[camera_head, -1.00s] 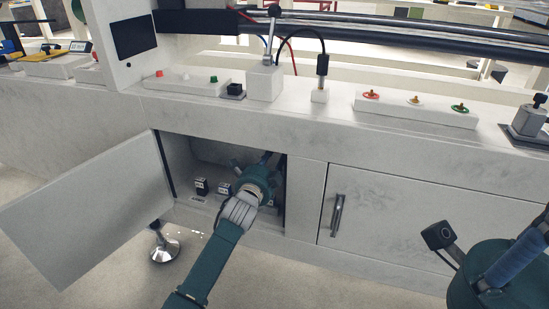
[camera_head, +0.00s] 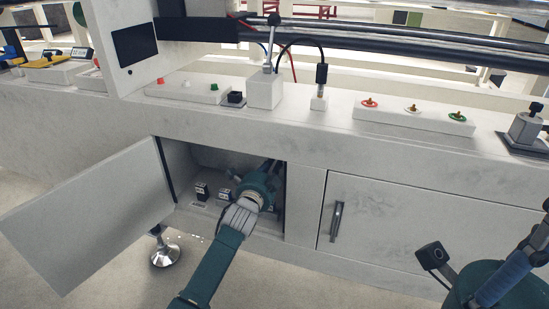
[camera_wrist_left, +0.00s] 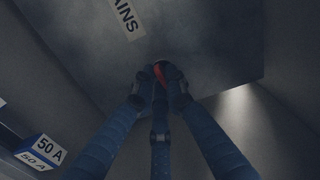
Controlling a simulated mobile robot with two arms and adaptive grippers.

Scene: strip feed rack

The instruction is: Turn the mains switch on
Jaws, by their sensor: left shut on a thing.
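The mains switch shows as a small red handle (camera_wrist_left: 160,73) in the left wrist view, beneath a label (camera_wrist_left: 127,17) whose visible letters read "AINS". My left gripper (camera_wrist_left: 162,84) has its blue fingers closed around this handle, hiding most of it. In the head view my left gripper (camera_head: 270,170) reaches inside the open cabinet (camera_head: 210,157), and the switch itself is hidden there. Part of my right gripper (camera_head: 508,275) shows at the lower right edge, away from the cabinet. Its fingertips are not clearly visible.
The cabinet door (camera_head: 90,215) stands open to the left. A closed door with a handle (camera_head: 337,222) is on the right.

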